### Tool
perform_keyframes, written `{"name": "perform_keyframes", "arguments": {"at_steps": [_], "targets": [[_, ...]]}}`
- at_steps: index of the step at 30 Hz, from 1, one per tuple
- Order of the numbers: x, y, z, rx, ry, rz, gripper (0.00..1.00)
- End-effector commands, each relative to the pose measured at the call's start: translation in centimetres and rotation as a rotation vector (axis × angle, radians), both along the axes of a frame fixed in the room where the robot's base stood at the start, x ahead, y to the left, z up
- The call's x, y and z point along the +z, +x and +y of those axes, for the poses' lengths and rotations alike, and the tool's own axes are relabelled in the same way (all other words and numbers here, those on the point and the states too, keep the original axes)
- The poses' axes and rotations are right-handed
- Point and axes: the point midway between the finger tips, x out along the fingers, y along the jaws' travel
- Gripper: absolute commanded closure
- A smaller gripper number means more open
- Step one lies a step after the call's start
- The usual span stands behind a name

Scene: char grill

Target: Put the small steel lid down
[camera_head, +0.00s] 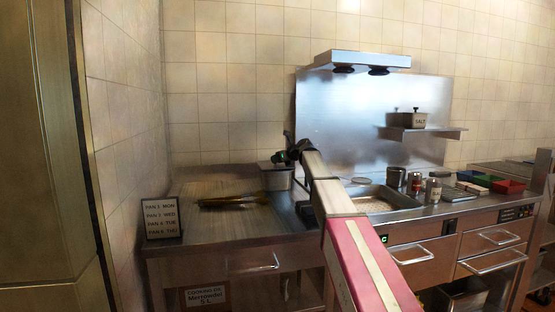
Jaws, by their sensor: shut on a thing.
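The lid is at the top of a small steel container (276,180) on the back right of the left counter. I cannot tell whether the lid touches the container's rim or is just above it.
Tongs or a brush (233,201) lie on the left counter (215,222), with bare room around them. A sign (163,218) stands at its left front corner. A sunken pan (390,198), shakers (433,190) and coloured trays (507,186) are to the right. A salt box (411,120) sits on the shelf.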

Motion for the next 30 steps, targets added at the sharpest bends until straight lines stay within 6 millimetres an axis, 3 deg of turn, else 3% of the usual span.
{"name": "perform_keyframes", "arguments": {"at_steps": [5, 6, 8, 17, 22, 30], "targets": [[-0.2, 0.0, 0.0, 0.0, 0.001, -0.001, 0.97], [-0.2, 0.0, 0.0, 0.0, 0.0, 0.0, 0.6], [-0.2, 0.0, 0.0, 0.0, 0.0, 0.0, 0.45], [-0.1, 0.0, 0.0, 0.0, 0.0, 0.0, 0.45], [1.2, -0.1, -0.2, -0.001, 0.001, -0.001, 0.45], [3.1, -3.7, -4.1, -0.002, 0.0, -0.001, 0.45]]}}
